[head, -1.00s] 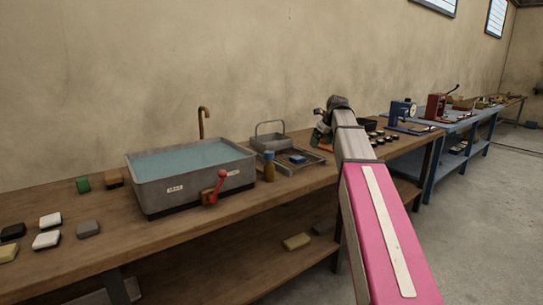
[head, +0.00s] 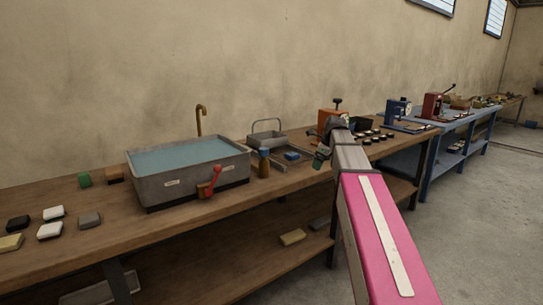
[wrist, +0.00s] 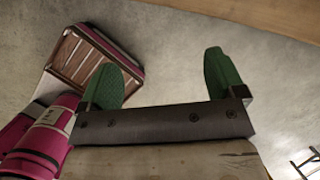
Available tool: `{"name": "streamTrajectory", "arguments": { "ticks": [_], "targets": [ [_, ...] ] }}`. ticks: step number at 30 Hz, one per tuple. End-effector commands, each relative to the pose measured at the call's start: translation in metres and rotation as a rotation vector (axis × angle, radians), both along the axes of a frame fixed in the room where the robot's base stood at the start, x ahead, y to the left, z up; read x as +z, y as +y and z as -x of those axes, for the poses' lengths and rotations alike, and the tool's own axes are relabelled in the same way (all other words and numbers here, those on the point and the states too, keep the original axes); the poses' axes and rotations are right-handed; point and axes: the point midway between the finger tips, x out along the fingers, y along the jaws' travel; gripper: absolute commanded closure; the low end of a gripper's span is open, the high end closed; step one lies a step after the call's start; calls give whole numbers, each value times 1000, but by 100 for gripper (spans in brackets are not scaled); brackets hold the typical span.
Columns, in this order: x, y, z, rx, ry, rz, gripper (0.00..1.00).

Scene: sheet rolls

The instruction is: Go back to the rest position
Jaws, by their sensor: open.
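My gripper (wrist: 164,82) shows in the wrist view with its two green fingers spread wide apart and nothing between them. Grey floor shows beyond the fingers. In the head view my pink arm reaches up from the lower right, and its dark wrist end stands over the right part of the wooden workbench (head: 235,215). The gripper's fingers (head: 320,158) are small there and partly hidden, near the rack's right end.
A grey water basin (head: 190,175) with a red lever stands on the bench. A wire rack (head: 292,166), a brown bottle (head: 264,165) and an orange machine (head: 331,118) stand near my arm. Several small blocks lie at left. Blue benches (head: 455,135) run on at right.

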Motion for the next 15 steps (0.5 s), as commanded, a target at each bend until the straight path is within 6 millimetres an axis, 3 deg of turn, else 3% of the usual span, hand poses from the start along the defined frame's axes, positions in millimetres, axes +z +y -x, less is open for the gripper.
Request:
{"name": "streamTrajectory", "arguments": {
  "ticks": [5, 15],
  "targets": [
    [-53, 5, 27, 223, -8, 80, 11],
    [-180, 15, 108, 909, -25, 274, 11]
  ]
}}
